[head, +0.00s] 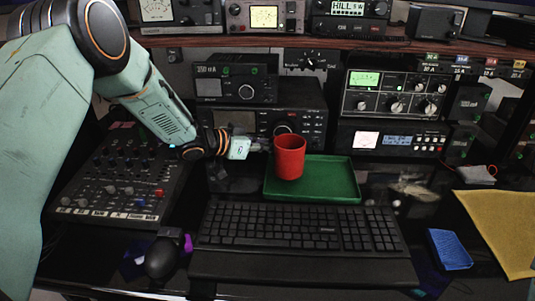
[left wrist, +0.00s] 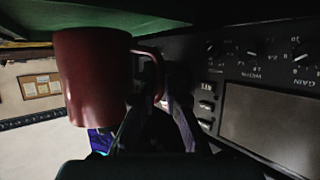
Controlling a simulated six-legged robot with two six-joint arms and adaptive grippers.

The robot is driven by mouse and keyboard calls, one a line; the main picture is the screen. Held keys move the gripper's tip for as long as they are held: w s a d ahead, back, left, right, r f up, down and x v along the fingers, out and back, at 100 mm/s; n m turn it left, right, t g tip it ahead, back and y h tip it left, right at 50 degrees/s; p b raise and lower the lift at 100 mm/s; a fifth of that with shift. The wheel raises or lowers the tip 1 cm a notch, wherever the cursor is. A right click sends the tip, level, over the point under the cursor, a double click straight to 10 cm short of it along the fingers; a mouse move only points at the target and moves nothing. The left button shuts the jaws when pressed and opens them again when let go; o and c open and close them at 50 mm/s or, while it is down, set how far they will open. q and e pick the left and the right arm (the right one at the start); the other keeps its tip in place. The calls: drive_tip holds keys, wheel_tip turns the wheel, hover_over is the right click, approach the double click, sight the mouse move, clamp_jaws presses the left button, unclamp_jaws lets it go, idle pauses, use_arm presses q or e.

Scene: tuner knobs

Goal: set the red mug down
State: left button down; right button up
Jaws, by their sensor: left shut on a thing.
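The red mug (head: 289,158) is upright over the left part of the green tray (head: 335,183) in the head view. My left gripper (head: 259,147) reaches in from the left and is shut on the mug's handle. In the left wrist view the picture is turned over: the mug (left wrist: 92,85) hangs at left, its handle between the fingers (left wrist: 160,88), with the green tray (left wrist: 110,17) along the top edge. The mug's base is close to the tray; I cannot tell if it touches. My right gripper is not in view.
A black keyboard (head: 300,228) lies in front of the tray, and radios (head: 262,122) stand behind it. A mixer (head: 120,180) is at left, a mouse (head: 162,258) at front left. A blue sponge (head: 449,249) and yellow cloth (head: 505,225) lie at right.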

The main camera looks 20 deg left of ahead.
use_arm(q)
wheel_tip(320, 180, down, 2)
drive_tip(key=shift+w+f+b, duration=0.1)
drive_tip(key=shift+b, duration=0.2)
drive_tip(key=shift+w+f, duration=0.1)
drive_tip(key=shift+w, duration=0.3)
drive_tip(key=shift+s, duration=0.1)
drive_tip(key=shift+a, duration=0.1)
drive_tip(key=c, duration=1.5)
unclamp_jaws()
drive_tip(key=shift+f, duration=0.15)
drive_tip(key=shift+o, duration=0.3)
